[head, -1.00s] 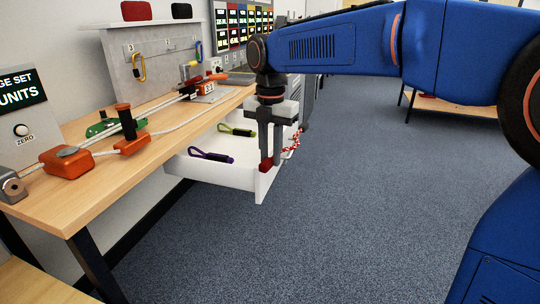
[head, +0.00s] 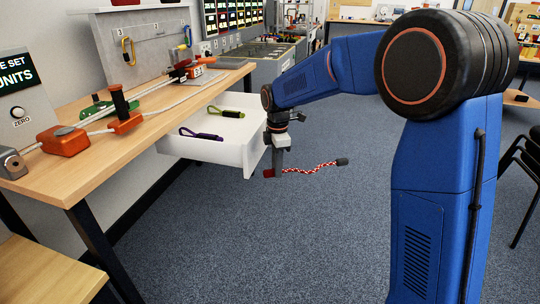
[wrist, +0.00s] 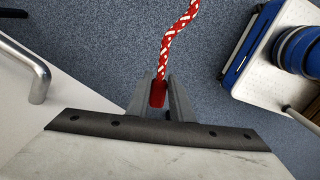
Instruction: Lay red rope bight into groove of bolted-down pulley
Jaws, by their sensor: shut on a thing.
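The red and white rope (head: 308,169) sticks out to the right from my gripper (head: 272,170), with a dark far end (head: 342,161). My gripper is shut on its red near end, just outside the open drawer and above the floor. In the wrist view, the rope (wrist: 172,42) runs up from between the fingers (wrist: 158,92). On the bench, an orange block with a grey top (head: 62,140) sits at the left, and an orange fitting (head: 180,70) sits farther back. I cannot tell which is the bolted-down pulley; no groove shows clearly.
The open white drawer (head: 250,158) holds a purple rope (head: 200,135) and a green rope (head: 226,111). The wooden bench (head: 150,135) carries a white line, a green fitting (head: 95,108) and a black-handled orange block (head: 124,122). The floor right of the drawer is clear.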

